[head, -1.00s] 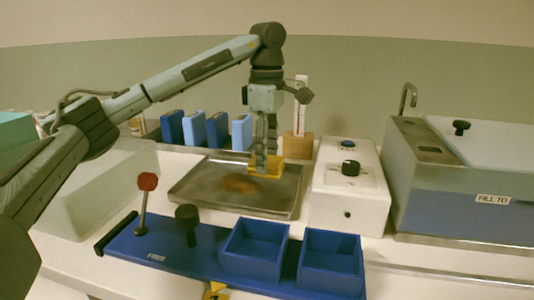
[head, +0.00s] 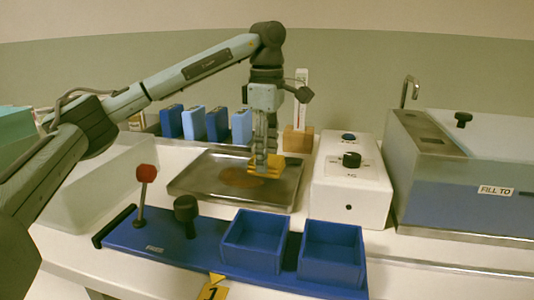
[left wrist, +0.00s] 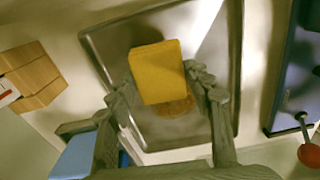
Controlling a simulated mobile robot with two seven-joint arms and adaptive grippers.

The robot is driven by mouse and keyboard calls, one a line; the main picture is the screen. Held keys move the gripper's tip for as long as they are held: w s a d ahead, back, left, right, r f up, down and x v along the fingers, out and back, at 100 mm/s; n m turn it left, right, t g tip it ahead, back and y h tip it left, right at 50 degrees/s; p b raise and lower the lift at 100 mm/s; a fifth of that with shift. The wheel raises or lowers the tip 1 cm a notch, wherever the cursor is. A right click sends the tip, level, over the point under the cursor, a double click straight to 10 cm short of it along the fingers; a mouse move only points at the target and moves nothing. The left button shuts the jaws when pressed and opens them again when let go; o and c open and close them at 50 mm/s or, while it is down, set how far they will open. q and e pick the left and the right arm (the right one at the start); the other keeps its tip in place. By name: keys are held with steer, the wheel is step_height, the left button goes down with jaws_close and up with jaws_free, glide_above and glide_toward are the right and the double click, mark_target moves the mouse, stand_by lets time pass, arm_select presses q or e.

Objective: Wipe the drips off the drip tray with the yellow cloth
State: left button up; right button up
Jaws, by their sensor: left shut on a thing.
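The metal drip tray (head: 205,188) lies on the counter, with a brown stain (head: 241,177) near its middle. In the left wrist view the stain (left wrist: 176,107) shows partly behind the cloth. My left gripper (head: 266,165) points down over the tray's right part and is shut on the yellow cloth (head: 290,171). The cloth looks like a thick block between the fingers in the left wrist view (left wrist: 156,72). I cannot tell whether it touches the tray. My right gripper is in neither view.
Several blue bottles (head: 194,124) stand in a row behind the tray, with a wooden block (head: 298,140) at their right. A white box with knobs (head: 351,188) stands right of the tray. A blue panel with two open bins (head: 254,241) lies in front.

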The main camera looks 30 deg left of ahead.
mark_target(253, 157)
arm_select(q)
steer(key=shift+f+b, duration=0.45)
steer(key=shift+f, duration=0.55)
